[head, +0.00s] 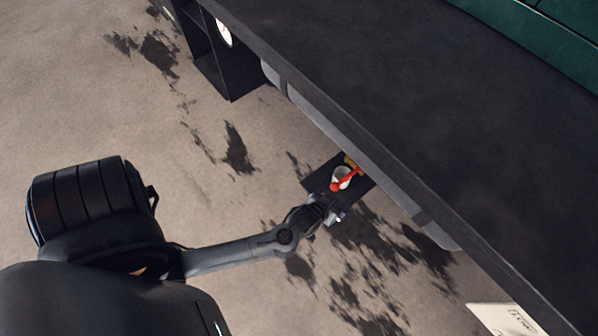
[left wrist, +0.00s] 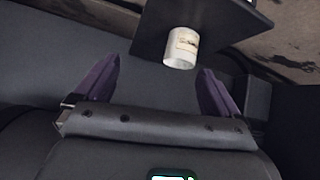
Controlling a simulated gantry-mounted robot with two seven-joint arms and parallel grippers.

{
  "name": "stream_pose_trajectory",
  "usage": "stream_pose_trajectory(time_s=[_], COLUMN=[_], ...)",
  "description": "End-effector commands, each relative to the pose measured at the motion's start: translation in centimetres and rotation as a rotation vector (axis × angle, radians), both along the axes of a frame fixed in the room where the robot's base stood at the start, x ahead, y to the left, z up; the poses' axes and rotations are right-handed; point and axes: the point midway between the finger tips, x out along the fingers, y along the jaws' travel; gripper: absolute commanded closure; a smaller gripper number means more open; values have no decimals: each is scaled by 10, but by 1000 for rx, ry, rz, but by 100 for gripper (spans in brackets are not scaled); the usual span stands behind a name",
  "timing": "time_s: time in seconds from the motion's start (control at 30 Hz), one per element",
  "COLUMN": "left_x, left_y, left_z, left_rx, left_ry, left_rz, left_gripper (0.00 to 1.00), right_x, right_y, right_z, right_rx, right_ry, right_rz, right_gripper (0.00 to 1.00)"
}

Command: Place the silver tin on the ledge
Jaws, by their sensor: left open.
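A pale, whitish-silver tin with a label (left wrist: 180,48) stands on a small dark flat ledge (left wrist: 215,22) in the left wrist view. In the head view a whitish round thing (head: 340,172), likely the same tin, is on the dark ledge (head: 318,178) beside the tram. My left gripper (head: 331,212) is at the near edge of that ledge. In the left wrist view its two purple fingers (left wrist: 159,68) are spread and empty, with the tin beyond the tips, nearer the right finger. My right gripper is not in view.
A red thing (head: 345,182) and a small yellowish thing (head: 350,162) are close by the whitish one. The tram's long dark roof edge (head: 370,145) runs diagonally just behind. A dark box-like part (head: 225,70) is at the upper left. Open ground lies to the left.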

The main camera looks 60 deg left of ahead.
Motion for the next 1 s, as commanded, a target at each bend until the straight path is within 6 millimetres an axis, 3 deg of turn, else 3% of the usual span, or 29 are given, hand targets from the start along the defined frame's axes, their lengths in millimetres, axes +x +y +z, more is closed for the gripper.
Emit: stream_pose_trajectory(time_s=[0.2, 0.3, 0.5, 0.63, 1.0], left_x=[-61, -93, -137, -147, -148], left_y=[-25, -28, -26, -25, -25], left_z=[65, 94, 131, 140, 143], left_rx=[-40, -12, 52, 71, 72], left_ry=[241, 339, 467, 497, 499], left_rz=[-261, -370, -494, -521, -521], left_gripper=[4, 4, 4, 4, 4], right_x=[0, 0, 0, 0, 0], right_y=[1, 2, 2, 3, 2], right_z=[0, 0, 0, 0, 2], right_rx=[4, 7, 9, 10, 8], right_ry=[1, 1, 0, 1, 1], right_rz=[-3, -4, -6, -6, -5], right_gripper=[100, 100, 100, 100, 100])
